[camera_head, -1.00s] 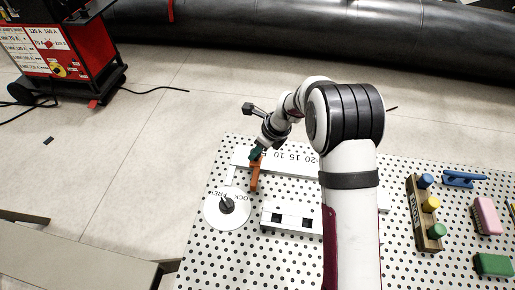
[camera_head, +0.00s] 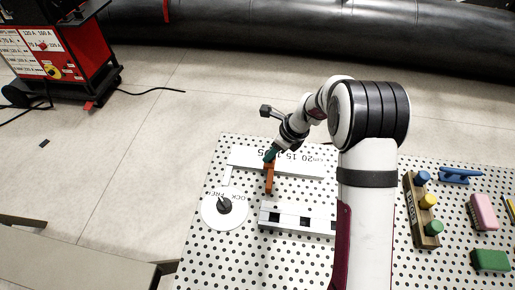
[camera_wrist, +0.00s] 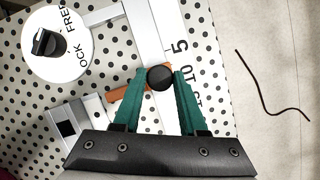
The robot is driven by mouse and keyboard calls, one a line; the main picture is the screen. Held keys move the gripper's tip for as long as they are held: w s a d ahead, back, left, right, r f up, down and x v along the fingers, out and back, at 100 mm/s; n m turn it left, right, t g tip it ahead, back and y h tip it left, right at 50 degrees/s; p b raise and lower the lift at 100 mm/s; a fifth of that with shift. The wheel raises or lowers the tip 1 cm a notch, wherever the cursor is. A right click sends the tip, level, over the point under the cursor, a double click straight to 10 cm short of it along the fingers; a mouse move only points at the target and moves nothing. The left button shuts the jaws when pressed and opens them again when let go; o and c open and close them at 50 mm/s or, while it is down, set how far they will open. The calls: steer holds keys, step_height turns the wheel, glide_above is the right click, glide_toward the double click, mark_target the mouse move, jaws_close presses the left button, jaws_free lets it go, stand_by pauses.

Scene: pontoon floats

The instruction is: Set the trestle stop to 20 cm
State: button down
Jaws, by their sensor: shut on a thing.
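The trestle stop is an orange slider (camera_head: 269,180) with a round black knob (camera_wrist: 160,77). It sits across a pale rail with a printed scale (camera_head: 302,167). The scale reads 5, 10, 15 and 20, rising to the right in the head view. In the wrist view the knob is beside the 10 mark. My gripper (camera_wrist: 159,78), with green fingers, is shut on the knob. A white dial (camera_wrist: 75,20) marked LOCK and FREE, with a black knob (camera_head: 224,205), lies left of the rail; I cannot tell its exact setting.
A pale bar with dark square holes (camera_head: 300,219) lies in front of the rail. At right are a wooden block with coloured pegs (camera_head: 415,221), a blue cleat (camera_head: 459,176), a pink sponge (camera_head: 484,211) and a green block (camera_head: 491,260). The rail's right part is partly behind my arm.

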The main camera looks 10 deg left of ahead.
steer(key=d, duration=1)
steer(key=shift+d, duration=0.15)
steer(key=shift+c, duration=2.3)
jaws_free()
steer(key=v, duration=1.5)
steer(key=shift+r, duration=0.4)
